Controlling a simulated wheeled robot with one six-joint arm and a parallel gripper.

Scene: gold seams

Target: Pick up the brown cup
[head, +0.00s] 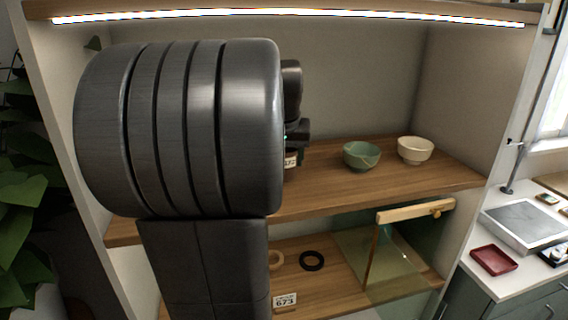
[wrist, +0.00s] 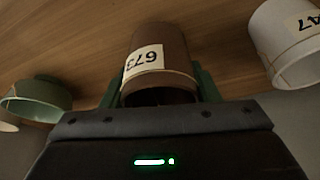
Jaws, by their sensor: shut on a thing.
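The brown cup (wrist: 165,45) is in the middle of the wrist view, with a white label reading 673 and a lighter band near its rim. The green fingers of my gripper (wrist: 159,88) are on both sides of it, shut on it. The wooden shelf surface shows behind the cup; I cannot tell whether the cup touches it. In the head view my arm hides most of the gripper and cup; only a small labelled piece shows beside the arm.
A white labelled cup (wrist: 287,45) stands close on the right in the wrist view. A green bowl (head: 361,155) and a cream bowl (head: 415,150) stand on the upper shelf (head: 440,178).

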